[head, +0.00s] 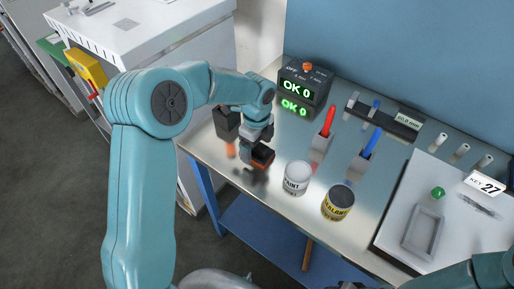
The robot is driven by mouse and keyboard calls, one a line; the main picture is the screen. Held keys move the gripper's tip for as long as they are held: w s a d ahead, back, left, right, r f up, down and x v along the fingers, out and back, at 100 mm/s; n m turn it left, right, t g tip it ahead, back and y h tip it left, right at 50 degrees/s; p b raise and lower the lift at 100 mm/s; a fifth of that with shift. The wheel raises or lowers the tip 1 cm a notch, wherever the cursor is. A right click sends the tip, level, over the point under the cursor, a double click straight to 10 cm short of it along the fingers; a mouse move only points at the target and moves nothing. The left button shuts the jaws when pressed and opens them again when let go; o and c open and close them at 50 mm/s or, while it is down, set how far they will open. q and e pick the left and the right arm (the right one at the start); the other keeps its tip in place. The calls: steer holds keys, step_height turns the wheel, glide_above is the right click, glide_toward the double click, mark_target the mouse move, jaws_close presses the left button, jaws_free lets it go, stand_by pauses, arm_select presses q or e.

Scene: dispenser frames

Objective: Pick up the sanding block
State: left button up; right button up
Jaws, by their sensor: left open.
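A small dark block with an orange-brown face (263,156), which looks like the sanding block, is at the left part of the shiny metal bench (285,218). My left gripper (259,146) is directly over it, pointing down, with its jaws open. The fingers are small and partly hidden by the wrist, so I cannot tell whether they touch the block. A dark blurred patch, shadow or reflection, shows on the bench below it. Part of my right arm shows at the bottom right; its gripper is out of view.
A dark box (226,124) stands left of the gripper. A paint can (297,178) and a sealant can (338,203) stand to the right.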

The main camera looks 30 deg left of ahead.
arm_select(q)
steer(key=shift+f, duration=0.7)
steer(key=c, duration=1.3)
steer(key=shift+o, duration=0.2)
steer(key=shift+r, duration=0.15)
steer(key=shift+r, duration=0.35)
step_height(320, 180, up, 19)
